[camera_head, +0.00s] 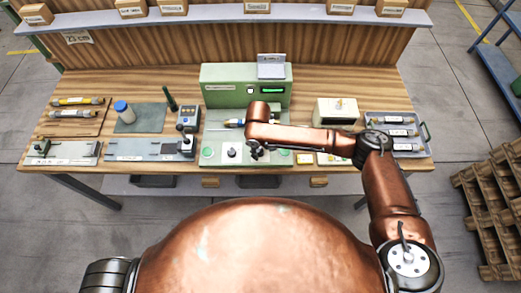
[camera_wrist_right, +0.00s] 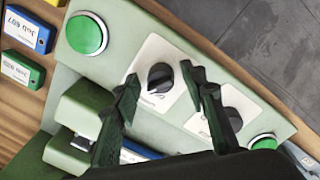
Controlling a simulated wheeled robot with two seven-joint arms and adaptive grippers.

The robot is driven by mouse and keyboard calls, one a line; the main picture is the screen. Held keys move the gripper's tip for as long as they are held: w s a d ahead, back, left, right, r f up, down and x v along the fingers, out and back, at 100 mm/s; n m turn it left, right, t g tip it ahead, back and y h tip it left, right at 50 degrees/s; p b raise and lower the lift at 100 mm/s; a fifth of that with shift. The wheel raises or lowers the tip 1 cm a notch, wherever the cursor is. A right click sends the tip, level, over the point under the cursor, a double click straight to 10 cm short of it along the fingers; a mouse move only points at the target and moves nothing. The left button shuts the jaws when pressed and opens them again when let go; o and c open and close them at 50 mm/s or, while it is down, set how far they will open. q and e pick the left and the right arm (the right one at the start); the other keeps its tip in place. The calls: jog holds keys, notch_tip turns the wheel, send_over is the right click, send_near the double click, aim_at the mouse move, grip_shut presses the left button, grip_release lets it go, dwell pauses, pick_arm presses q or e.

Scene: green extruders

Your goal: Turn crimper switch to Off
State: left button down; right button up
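The green machine (camera_head: 225,91) stands at the back middle of the table, with a pale green control panel in front. In the right wrist view the panel has two black rotary knobs on white plates: a nearer knob (camera_wrist_right: 160,77) and a farther knob (camera_wrist_right: 235,118). Their labels are too small to read, so I cannot tell which is the crimper switch. My right gripper (camera_wrist_right: 160,74) is open, its two dark fingers apart on either side of the nearer knob in the picture. Contact cannot be told. In the head view the right gripper (camera_head: 255,153) covers this knob. My left gripper is out of view.
Green buttons (camera_wrist_right: 87,34) (camera_wrist_right: 264,142) flank the knobs. Labelled blue (camera_wrist_right: 29,31) and green (camera_wrist_right: 22,69) boxes lie beside the panel. A white device (camera_head: 336,111) and a tray (camera_head: 424,130) stand to the right. Another device (camera_head: 188,119) stands left.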

grip_shut()
jog(key=shift+r, duration=0.1)
jog(key=n+p, duration=0.2)
jog(key=p, duration=0.1)
jog(key=shift+r+n, duration=0.1)
jog(key=shift+n, duration=0.3)
jog(key=n+p, duration=0.2)
jog(key=shift+n, duration=0.4)
jog(key=n+p, duration=0.1)
jog(key=n, duration=0.2)
jog(key=shift+w+d+p, duration=0.1)
jog(key=shift+p, duration=0.3)
jog(key=shift+n+y+p, duration=0.3)
jog(key=shift+n+p, duration=0.1)
jog(key=shift+n, duration=1.2)
jog(key=shift+f, duration=0.2)
